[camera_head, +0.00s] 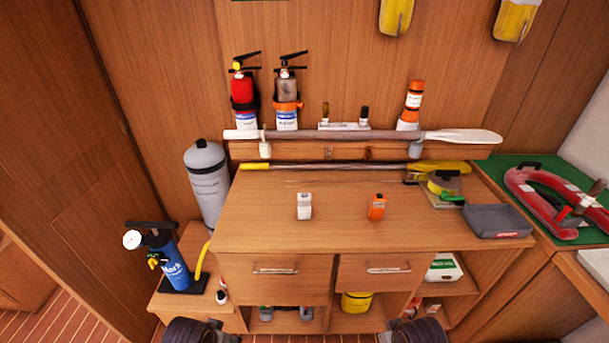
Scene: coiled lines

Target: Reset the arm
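The lower edge shows a dark, ribbed, rounded part of my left arm at the left and a similar part of my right arm at the right. Both are cut off by the frame, and no gripper fingers can be made out. Both arm parts are low in front of the wooden workbench (255,225), apart from the things on its top. A small white bottle (304,206) and a small orange bottle (376,207) stand on the bench top, clear of both arms.
Two oars lie along the back below fire extinguishers (244,92). A blue pump (170,262) stands at left. The bench top's middle is mostly clear.

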